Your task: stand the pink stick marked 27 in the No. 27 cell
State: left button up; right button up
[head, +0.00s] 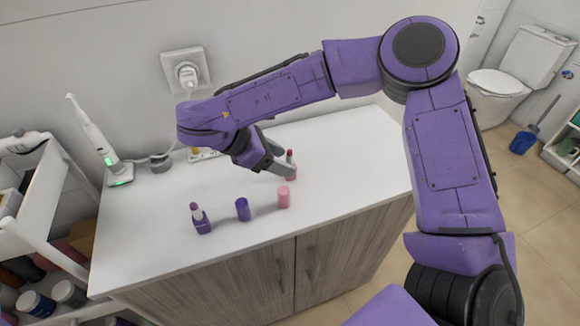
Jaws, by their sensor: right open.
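A pink stick (291,177) with a dark rose tip stands on the white counter, partly hidden by my right gripper (284,162). My right gripper is open, with its fingertips right at the stick; I cannot tell whether they touch it. No number is readable on the stick. A pink cap (284,198) stands in front of it. A light holder (203,155) shows only in part behind my right arm; its cells and any No. 27 mark cannot be made out. My left gripper is not in view.
A purple lipstick (200,218) and a purple cap (243,210) stand near the counter's front edge. An electric toothbrush (99,138) on its charger stands at the far left, below a wall socket (187,73). The counter (355,160) is clear on the right.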

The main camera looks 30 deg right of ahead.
aim_at(294, 176)
jog(key=d+f, duration=0.1)
jog(key=f+p, duration=0.1)
jog(key=d+f, duration=0.1)
jog(key=shift+w+d+f+p, duration=0.25)
jog(key=shift+d+f+p, duration=0.05)
jog(key=shift+f, duration=0.1)
jog(key=shift+s+d+f, duration=0.15)
jog(key=shift+s+d, duration=0.1)
jog(key=shift+d, duration=0.05)
jog(key=shift+w+a, duration=0.1)
jog(key=shift+a, duration=0.05)
jog(key=c, duration=0.9)
grip_shut()
